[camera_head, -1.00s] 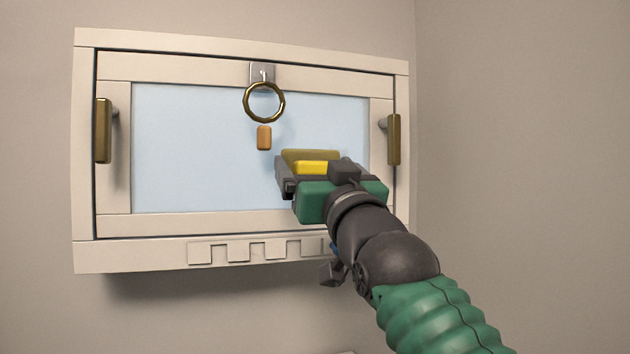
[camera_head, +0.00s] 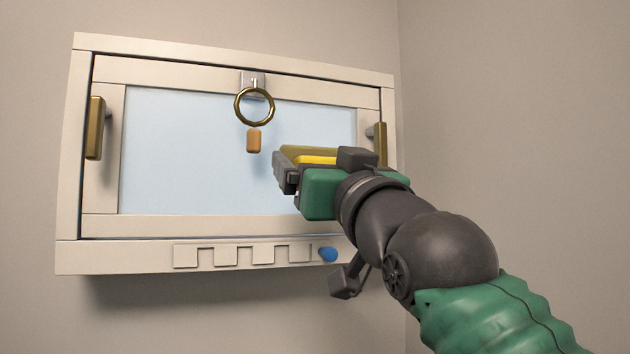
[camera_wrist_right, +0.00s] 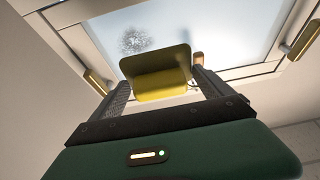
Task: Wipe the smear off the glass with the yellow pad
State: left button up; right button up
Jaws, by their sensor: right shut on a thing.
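The yellow pad (camera_head: 317,160) has an olive backing and is gripped in my right gripper (camera_head: 286,172). In the right wrist view, the pad (camera_wrist_right: 162,88) sits between the two fingers, which are shut on it. The smear (camera_wrist_right: 134,40) shows in that view as a grey, speckled patch on the glass (camera_wrist_right: 215,35), up and left of the pad. I cannot make out the smear in the head view. The pad is in front of the lower right part of the glass (camera_head: 190,150); whether it touches cannot be told. My left gripper is not in view.
The glass sits in a cream frame (camera_head: 160,228) on the wall, with a brass handle (camera_head: 95,128) on the left and another (camera_head: 380,145) on the right. A brass ring (camera_head: 254,107) hangs at the top, with an orange block (camera_head: 253,141) below. A blue knob (camera_head: 328,254) is at the lower right.

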jog(key=shift+s+d+r, duration=0.1)
jog(key=shift+s, duration=0.05)
jog(key=shift+w, duration=0.2)
jog(key=shift+w+r+p, duration=0.1)
jog(key=shift+w+p, duration=0.4)
jog(key=shift+p, duration=0.15)
jog(key=w+p, duration=0.1)
jog(key=w+a+p, duration=0.1)
jog(key=w, duration=0.1)
jog(key=w+a+p, duration=0.1)
jog(key=w, duration=0.1)
jog(key=shift+w+p, duration=0.2)
jog(key=shift+p, duration=0.1)
